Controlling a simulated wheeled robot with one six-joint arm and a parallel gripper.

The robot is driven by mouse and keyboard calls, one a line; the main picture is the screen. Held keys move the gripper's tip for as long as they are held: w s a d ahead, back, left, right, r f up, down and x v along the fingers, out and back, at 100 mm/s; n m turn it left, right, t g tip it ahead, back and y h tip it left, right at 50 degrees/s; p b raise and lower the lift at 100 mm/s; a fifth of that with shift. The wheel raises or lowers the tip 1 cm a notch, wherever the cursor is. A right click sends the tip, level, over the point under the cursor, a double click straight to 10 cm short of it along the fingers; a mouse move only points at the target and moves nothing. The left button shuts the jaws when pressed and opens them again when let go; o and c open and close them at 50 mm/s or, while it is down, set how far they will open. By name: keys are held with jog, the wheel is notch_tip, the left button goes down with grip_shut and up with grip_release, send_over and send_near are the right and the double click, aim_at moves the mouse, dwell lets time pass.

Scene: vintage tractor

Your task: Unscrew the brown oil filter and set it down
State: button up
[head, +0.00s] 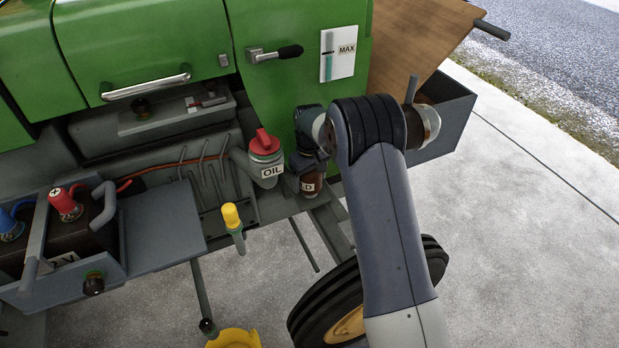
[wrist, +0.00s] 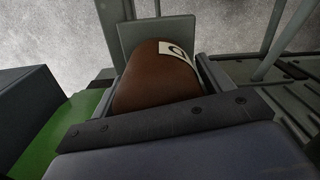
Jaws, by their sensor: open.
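The brown oil filter (head: 312,186) hangs below the side of the green tractor, just right of the oil filler. It carries a white label, partly hidden by my gripper, with a letter D showing. In the wrist view the filter (wrist: 150,85) lies between the two open jaws of my gripper (wrist: 157,72), with its label turned up at the far side. In the head view my gripper (head: 307,163) is over the filter's upper part. I cannot tell whether either jaw touches it.
The oil filler with a red cap (head: 264,144) stands close on the left, with a yellow-topped dipstick (head: 231,215) below it. A black tyre (head: 325,302) is below my arm. A grey open box (head: 446,120) with a brown board is at the right.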

jog(key=shift+m, duration=0.7)
jog(key=shift+m, duration=0.9)
jog(key=shift+m, duration=0.8)
jog(key=c, duration=0.5)
jog(key=shift+n, duration=0.9)
